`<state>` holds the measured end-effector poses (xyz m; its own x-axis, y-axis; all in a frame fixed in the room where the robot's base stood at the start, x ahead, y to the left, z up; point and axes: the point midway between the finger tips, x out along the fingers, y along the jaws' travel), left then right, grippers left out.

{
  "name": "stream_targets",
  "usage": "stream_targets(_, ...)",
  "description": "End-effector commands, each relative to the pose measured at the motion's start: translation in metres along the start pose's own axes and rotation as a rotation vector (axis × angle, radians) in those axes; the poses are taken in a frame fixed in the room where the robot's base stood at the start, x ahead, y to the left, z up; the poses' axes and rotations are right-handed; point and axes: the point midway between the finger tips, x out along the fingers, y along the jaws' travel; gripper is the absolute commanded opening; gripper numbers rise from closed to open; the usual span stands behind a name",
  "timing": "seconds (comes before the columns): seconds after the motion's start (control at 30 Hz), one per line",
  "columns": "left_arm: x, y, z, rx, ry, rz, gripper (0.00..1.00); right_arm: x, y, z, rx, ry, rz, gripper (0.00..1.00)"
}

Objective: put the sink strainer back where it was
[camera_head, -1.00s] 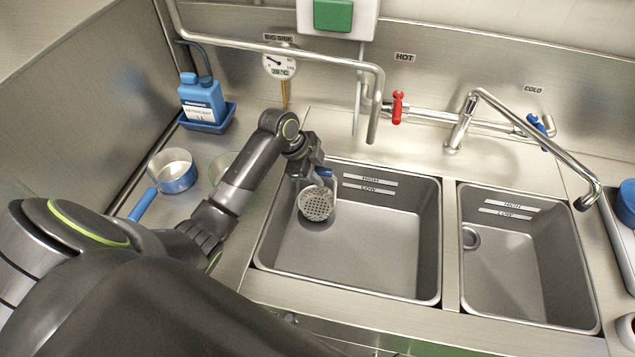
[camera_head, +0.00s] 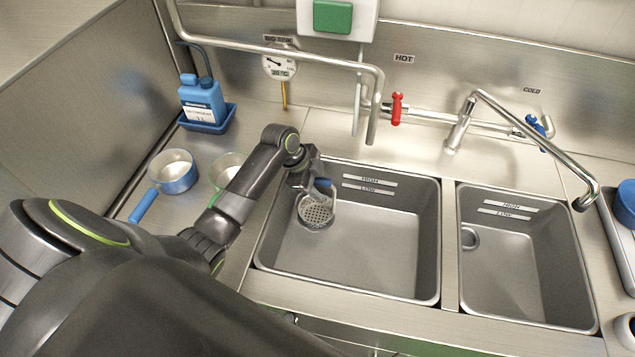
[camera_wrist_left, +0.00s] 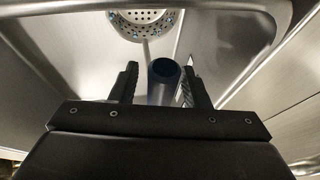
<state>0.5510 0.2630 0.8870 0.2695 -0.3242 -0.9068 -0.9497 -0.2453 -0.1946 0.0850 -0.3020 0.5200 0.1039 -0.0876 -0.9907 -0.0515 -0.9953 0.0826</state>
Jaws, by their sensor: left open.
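The sink strainer (camera_head: 316,212) is a round perforated metal cup with a blue handle (camera_head: 322,184). It rests low in the left basin (camera_head: 375,240), near the back left corner, over the drain spot. My left gripper (camera_head: 309,185) reaches into this basin from the left, just above the strainer. In the left wrist view the gripper (camera_wrist_left: 160,70) is open, with a finger on each side of the blue handle (camera_wrist_left: 163,82). The perforated strainer (camera_wrist_left: 145,22) shows beyond the fingers. The drain under the strainer is hidden. My right gripper is out of view.
A second basin (camera_head: 520,268) with a bare drain (camera_head: 470,237) lies to the right. A faucet (camera_head: 500,115) and an overhead pipe (camera_head: 290,52) pass above the sinks. A blue-handled pan (camera_head: 174,172) and a detergent jug (camera_head: 203,98) stand at the left.

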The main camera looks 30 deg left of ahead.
Motion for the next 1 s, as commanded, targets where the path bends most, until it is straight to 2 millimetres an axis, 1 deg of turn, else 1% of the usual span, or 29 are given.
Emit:
stream_targets(0.17,-0.004,-0.001,0.000,0.000,-0.001,-0.002,0.42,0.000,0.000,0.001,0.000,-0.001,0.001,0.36)
stream_targets(0.27,-0.014,-0.001,0.001,0.002,-0.002,-0.003,0.42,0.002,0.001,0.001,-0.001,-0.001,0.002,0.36)
stream_targets(0.37,-0.029,-0.001,0.001,0.004,-0.003,-0.005,0.42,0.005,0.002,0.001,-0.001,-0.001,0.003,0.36)
stream_targets(0.6,-0.080,-0.001,0.001,0.005,-0.004,-0.005,0.42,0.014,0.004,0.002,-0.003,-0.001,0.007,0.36)
stream_targets(0.7,-0.098,-0.001,0.001,0.003,-0.003,-0.004,0.42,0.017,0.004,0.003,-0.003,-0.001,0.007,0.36)
stream_targets(0.83,-0.113,-0.001,0.000,0.002,-0.001,-0.002,0.42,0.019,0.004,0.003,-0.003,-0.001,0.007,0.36)
stream_targets(1.0,-0.121,-0.001,-0.001,0.000,0.001,0.000,0.42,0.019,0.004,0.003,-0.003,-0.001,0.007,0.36)
